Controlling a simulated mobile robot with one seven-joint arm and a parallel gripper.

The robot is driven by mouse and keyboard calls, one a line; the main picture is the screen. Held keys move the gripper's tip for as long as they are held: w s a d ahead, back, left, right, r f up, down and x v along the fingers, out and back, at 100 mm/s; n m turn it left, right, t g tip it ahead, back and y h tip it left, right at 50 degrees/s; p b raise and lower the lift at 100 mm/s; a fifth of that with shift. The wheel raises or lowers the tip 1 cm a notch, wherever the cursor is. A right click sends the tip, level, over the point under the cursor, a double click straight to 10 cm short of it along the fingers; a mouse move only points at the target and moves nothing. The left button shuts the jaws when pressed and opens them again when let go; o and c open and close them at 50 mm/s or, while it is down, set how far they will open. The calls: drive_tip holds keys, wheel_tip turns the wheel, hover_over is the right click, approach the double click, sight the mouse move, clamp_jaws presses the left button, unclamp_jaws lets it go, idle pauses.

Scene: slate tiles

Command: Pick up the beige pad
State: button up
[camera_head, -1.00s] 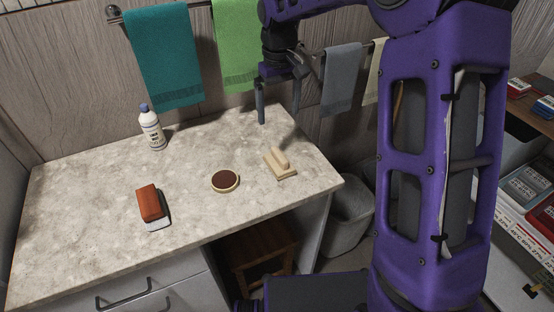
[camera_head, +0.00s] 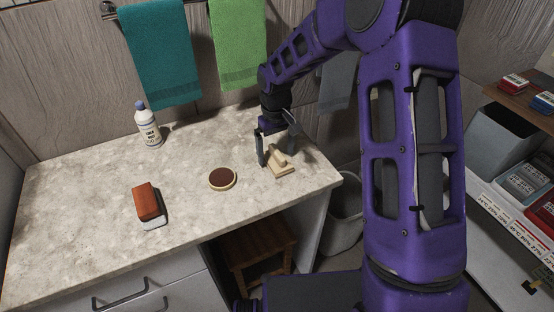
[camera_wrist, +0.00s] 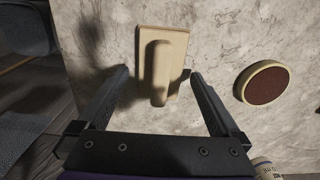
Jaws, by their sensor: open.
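The beige pad (camera_head: 281,168) lies on the counter near its right end. It is a flat pale block with a raised rounded grip on top. In the wrist view the beige pad (camera_wrist: 173,50) sits upper middle, beyond and between the spread fingers. My gripper (camera_head: 275,161) is open and points down over the pad; its fingers stand to either side of the grip in the head view. In the wrist view my gripper (camera_wrist: 158,78) holds nothing. Whether a finger touches the pad I cannot tell.
On the stone counter (camera_head: 80,215) are a round brown-topped pad (camera_head: 222,179), a red-brown block on a pale base (camera_head: 146,202) and a white bottle (camera_head: 149,127). Towels hang on the wall behind. The counter's right edge is close to the beige pad.

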sight(276, 149)
drive_tip(key=shift+f, duration=0.2)
drive_tip(key=c, duration=1.3)
wheel_tip(276, 149, up, 10)
drive_tip(key=shift+r+p, duration=0.1)
drive_tip(key=shift+p, duration=0.25)
drive_tip(key=o, duration=0.9)
drive_tip(key=shift+c, duration=0.2)
drive_tip(key=c, duration=0.6)
